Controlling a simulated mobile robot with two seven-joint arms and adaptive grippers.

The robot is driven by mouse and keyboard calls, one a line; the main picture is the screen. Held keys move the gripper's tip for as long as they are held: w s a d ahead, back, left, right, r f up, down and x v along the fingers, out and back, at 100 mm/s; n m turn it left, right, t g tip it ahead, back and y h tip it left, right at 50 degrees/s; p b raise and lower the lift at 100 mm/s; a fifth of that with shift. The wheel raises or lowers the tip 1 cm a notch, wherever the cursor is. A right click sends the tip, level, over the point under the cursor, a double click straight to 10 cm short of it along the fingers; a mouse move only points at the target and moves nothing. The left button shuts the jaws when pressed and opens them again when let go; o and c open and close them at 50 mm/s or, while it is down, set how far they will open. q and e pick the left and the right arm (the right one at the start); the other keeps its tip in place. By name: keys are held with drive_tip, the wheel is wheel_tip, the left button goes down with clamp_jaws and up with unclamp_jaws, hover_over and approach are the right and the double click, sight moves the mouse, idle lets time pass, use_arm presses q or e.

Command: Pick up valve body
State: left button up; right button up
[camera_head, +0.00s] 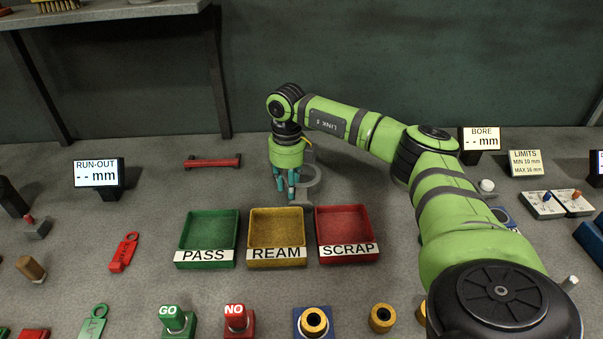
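My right gripper (286,192) points down behind the trays, its teal fingers close to the table. A grey, rounded, ring-like part (313,182) stands just right of and partly behind the fingers. It may be the valve body, but the gripper and wrist hide some of it. I cannot tell whether the fingers touch it or how far apart they are. My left gripper is out of view.
Green PASS (183,243), yellow REAM (252,243) and red SCRAP (374,243) trays stand empty in front of the gripper. A red bar (213,162) lies to the left. GO (178,320) and NO (238,320) gauges stand at the front.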

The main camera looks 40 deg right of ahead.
clamp_jaws()
drive_tip(key=shift+w+r, duration=0.15)
